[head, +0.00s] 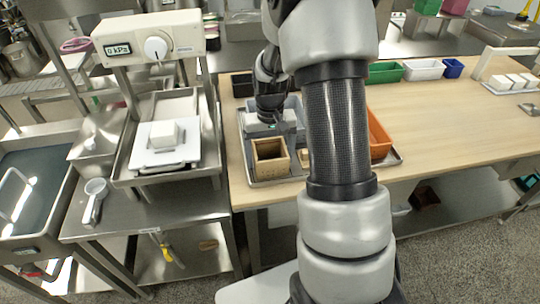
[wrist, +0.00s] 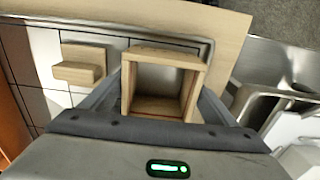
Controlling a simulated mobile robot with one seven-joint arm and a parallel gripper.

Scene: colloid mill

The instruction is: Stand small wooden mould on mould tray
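The small wooden mould (head: 270,164) is a light wooden box with holes in its side, upright over the front left of the metal mould tray (head: 286,181). I cannot tell whether its base touches the tray. In the wrist view the mould (wrist: 165,53) shows its open top and empty inside. My gripper (wrist: 166,85) points down at it, with one grey finger along each side wall. The fingers look close to or against the walls; I cannot tell whether they clamp it. In the head view the fingertips are hidden.
A small wooden block (wrist: 80,72) lies on the tray beside the mould. White blocks (head: 254,123) stand behind it. An orange bin (head: 379,137) is on the right. A metal press frame with a white plate (head: 165,151) stands left.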

